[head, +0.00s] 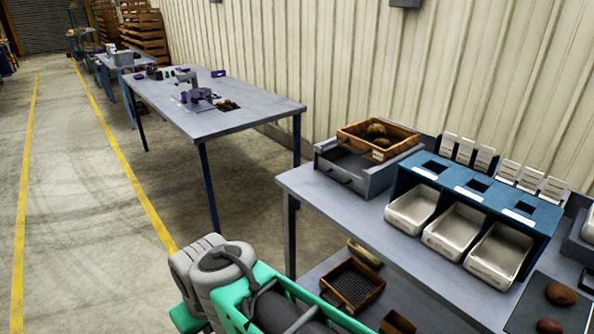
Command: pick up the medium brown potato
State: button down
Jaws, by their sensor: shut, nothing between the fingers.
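Two reddish-brown potatoes lie on a dark mat (528,310) at the lower right of the head view. The upper potato (561,294) shows whole; the lower potato (549,326) is cut by the bottom edge. More brown potatoes (377,130) sit in a wooden crate (352,138) on a grey scale-like box. I cannot tell which one is the medium brown potato. My arm's grey and teal links show at the bottom centre, left of the table. My gripper is not in view.
A blue sorter (402,183) with three white bins (455,232) stands on the grey table (345,209), between crate and mat. White cards stand behind it. A wooden tray (352,286) is on the lower shelf. Another table (215,118) is further back. The floor at left is clear.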

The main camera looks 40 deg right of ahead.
aim_at(559, 295)
jog(key=z, duration=2.35)
